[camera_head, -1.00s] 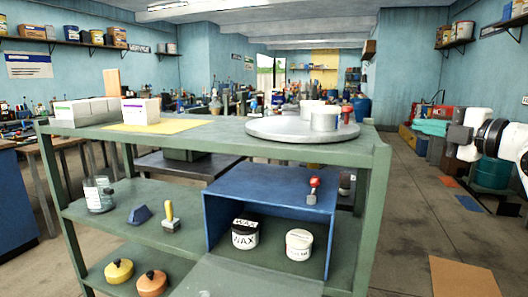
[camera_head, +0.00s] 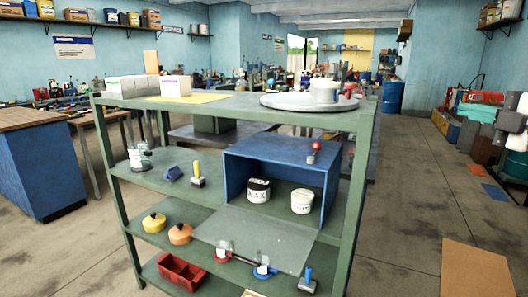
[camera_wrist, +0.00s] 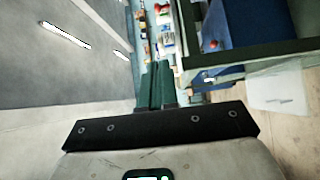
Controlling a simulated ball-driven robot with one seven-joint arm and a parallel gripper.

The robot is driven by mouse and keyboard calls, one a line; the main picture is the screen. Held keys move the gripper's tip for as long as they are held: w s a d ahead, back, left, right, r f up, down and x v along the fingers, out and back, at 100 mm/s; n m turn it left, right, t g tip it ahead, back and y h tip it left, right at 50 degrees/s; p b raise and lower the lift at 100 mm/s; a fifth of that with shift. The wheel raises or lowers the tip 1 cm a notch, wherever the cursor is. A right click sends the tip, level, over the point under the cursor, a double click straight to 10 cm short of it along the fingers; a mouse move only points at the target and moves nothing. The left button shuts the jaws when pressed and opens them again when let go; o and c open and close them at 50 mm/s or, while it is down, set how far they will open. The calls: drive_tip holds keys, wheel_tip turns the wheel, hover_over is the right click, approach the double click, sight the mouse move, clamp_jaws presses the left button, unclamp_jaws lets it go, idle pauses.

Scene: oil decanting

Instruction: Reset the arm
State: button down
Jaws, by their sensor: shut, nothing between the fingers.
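My gripper (camera_wrist: 158,88) shows in the wrist view as two dark green fingers lying together, with nothing between them. The black bar of its mount lies below them. In the head view only a white and grey part of my arm shows at the right edge; the fingertips cannot be made out there. The wrist view is tilted, with the ceiling at left and shelf-like dark edges at right. My gripper touches nothing that I can see.
A green shelf rack (camera_head: 240,116) stands ahead. It bears a round grey turntable (camera_head: 290,103), a blue open box (camera_head: 275,150) with a wax tin (camera_head: 258,190) and white tub (camera_head: 302,201), and a red tray (camera_head: 181,272) low down. A blue-sided workbench (camera_head: 40,170) is left. Floor at right is largely clear.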

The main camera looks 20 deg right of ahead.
drive_tip(key=w+a+f+m+g+y+p, duration=0.1)
drive_tip(key=w+a+f+m+g, duration=0.15)
drive_tip(key=a+f, duration=0.45)
drive_tip(key=w+a+f+m+g, duration=0.15)
drive_tip(key=a+f+m, duration=0.25)
drive_tip(key=f, duration=0.7)
drive_tip(key=w+a+f+m+g+y+p, duration=0.1)
drive_tip(key=w+a+f+m, duration=0.15)
drive_tip(key=a+f, duration=0.4)
drive_tip(key=s+a+f+m+g, duration=0.1)
drive_tip(key=s+a+f+m, duration=0.1)
drive_tip(key=f, duration=0.4)
drive_tip(key=s+a+f+m+g, duration=0.1)
drive_tip(key=s+a+f, duration=0.15)
drive_tip(key=f, duration=0.25)
drive_tip(key=s+a+f+m+g+p, duration=0.25)
drive_tip(key=s+a+f+g, duration=0.25)
drive_tip(key=s+a+f, duration=0.45)
drive_tip(key=s+f+m+g+h, duration=0.1)
drive_tip(key=s+f+g, duration=0.1)
drive_tip(key=s, duration=0.6)
drive_tip(key=s+d+f+m+g, duration=0.1)
drive_tip(key=s+f+m+g, duration=0.1)
drive_tip(key=s+f, duration=0.3)
drive_tip(key=s+g, duration=0.1)
drive_tip(key=s, duration=0.2)
drive_tip(key=shift+s+f+h, duration=0.25)
drive_tip(key=shift+f+h, duration=0.05)
drive_tip(key=shift+h, duration=0.1)
drive_tip(key=shift+m, duration=0.25)
